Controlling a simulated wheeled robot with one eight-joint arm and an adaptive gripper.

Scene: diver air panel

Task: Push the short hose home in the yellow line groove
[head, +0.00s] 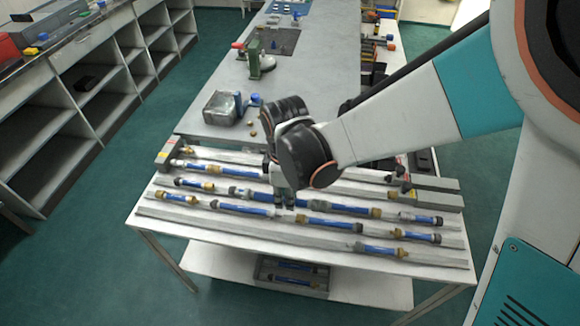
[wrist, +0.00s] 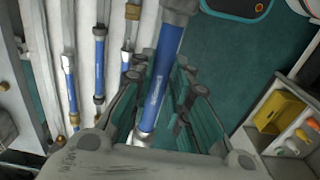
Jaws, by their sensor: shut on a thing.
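My gripper (head: 284,196) is over the sloped panel in the head view, pointing down. In the wrist view my gripper (wrist: 160,115) is shut on a blue hose (wrist: 163,70) with a grey end fitting at the top and a silvery end near the fingers. The held hose is largely hidden by the gripper in the head view. Several other blue hoses with brass or dark ends lie in rows on the panel, such as one at the front right (head: 380,249) and one at the back left (head: 215,168). I cannot tell which groove is the yellow line groove.
Pale rails (head: 300,238) run across the panel between the rows. A tray (head: 290,275) with more blue hoses sits on the lower shelf. Open shelving (head: 90,80) lines the left.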

